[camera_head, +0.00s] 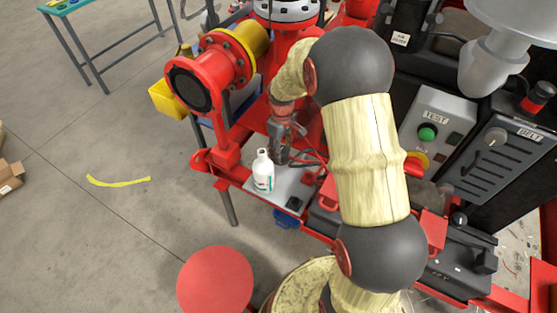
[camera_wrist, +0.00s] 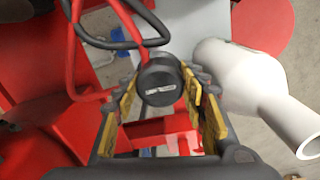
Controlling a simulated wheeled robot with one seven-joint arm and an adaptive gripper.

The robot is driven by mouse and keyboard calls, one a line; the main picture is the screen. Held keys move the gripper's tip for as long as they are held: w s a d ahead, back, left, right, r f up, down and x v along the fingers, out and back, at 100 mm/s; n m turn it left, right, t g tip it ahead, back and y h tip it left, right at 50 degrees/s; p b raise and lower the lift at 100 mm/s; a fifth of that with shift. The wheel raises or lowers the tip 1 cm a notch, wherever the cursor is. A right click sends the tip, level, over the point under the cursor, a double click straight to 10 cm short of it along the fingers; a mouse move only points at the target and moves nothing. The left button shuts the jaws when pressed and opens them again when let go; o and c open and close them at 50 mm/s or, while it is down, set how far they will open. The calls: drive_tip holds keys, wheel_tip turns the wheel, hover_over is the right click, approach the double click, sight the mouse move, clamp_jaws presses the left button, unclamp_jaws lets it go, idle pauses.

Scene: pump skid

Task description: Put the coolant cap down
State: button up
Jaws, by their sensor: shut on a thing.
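The coolant cap (camera_wrist: 160,80) is a round black cap with small pale lettering on its top. In the wrist view it sits between the yellow-padded fingers of my gripper (camera_wrist: 160,108), which is shut on it. In the head view my gripper (camera_head: 281,140) hangs over the small grey plate on the red skid, just behind and right of the white bottle; the cap cannot be made out there. How far the cap is above the surface below is unclear.
A white bottle (camera_head: 263,172) stands upright on the grey plate (camera_head: 290,187), close to my gripper; in the wrist view the bottle (camera_wrist: 250,85) is just right of the fingers. Red and black cables (camera_wrist: 120,30) run behind the cap. A red flanged pipe (camera_head: 203,80) rises to the left.

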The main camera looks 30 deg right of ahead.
drive_tip(key=shift+w+a+f, duration=0.1)
drive_tip(key=shift+w+f, duration=0.5)
drive_tip(key=shift+f, duration=0.15)
drive_tip(key=shift+w+f+b, duration=0.15)
drive_tip(key=shift+f+b, duration=0.5)
drive_tip(key=shift+f, duration=0.25)
drive_tip(key=shift+w+f+b, duration=0.1)
drive_tip(key=shift+f+b, duration=0.5)
drive_tip(key=shift+f, duration=0.25)
drive_tip(key=shift+f, duration=0.15)
drive_tip(key=o, duration=1.3)
drive_tip(key=shift+c, duration=0.2)
